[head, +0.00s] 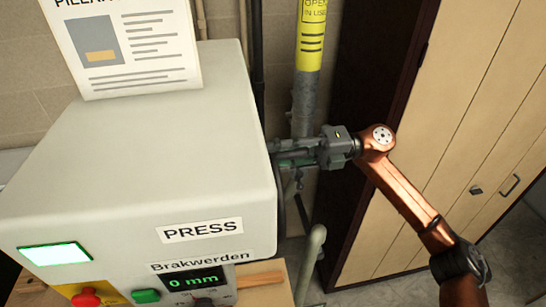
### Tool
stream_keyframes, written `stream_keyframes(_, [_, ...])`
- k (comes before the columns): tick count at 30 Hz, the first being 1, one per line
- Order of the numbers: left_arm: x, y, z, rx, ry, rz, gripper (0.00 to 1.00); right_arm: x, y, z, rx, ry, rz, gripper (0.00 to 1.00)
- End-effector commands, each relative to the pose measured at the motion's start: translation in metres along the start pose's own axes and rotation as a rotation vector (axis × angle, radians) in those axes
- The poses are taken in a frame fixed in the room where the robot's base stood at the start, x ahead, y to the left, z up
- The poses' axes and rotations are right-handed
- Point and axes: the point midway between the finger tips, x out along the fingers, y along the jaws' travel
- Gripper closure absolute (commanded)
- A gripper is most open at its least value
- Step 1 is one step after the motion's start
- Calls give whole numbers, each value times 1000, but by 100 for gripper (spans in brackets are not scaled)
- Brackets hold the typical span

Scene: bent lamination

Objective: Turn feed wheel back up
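The press (150,150) is a pale grey-white box filling the left of the head view, with a "PRESS" label on its front. A thin dark curved edge (279,205) shows along its right side and may be the rim of the feed wheel; most of that part is hidden behind the housing. My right gripper (285,155) reaches in from the right, with its fingers against or close to the press's right side. The fingertips are partly hidden, so its grip is unclear. A digital display (193,281) reads 0 mm. My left gripper is not in view.
A lit green panel (55,254), a red button (86,298) and a green button (145,296) are on the press front. A grey pipe with a yellow label (311,35) rises behind my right gripper. Beige cabinet doors (470,110) stand at the right.

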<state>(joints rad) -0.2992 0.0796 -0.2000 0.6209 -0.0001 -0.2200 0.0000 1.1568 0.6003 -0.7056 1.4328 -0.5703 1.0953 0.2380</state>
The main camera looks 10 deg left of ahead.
Motion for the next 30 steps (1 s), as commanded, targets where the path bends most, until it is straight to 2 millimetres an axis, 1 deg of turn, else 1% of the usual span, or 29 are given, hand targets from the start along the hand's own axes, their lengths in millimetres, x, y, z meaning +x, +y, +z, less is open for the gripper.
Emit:
stream_keyframes(1, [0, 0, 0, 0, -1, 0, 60, -2, 4, 4, -3, -13, 6, 67])
stream_keyframes(3, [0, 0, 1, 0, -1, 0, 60, -2, 3, 4, -2, -13, 5, 63])
stream_keyframes(17, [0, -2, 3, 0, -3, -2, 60, -2, -2, 2, 3, -8, 0, 63])
stream_keyframes(20, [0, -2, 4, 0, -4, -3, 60, -5, -2, 2, 3, -8, -1, 63])
stream_keyframes(23, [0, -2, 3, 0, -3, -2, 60, -17, -3, 2, 4, -9, -1, 63])
stream_keyframes(26, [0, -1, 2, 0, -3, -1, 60, -35, -3, 2, 5, -10, -1, 63])
stream_keyframes(30, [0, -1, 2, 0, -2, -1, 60, -66, -2, 3, 3, -11, -1, 63])
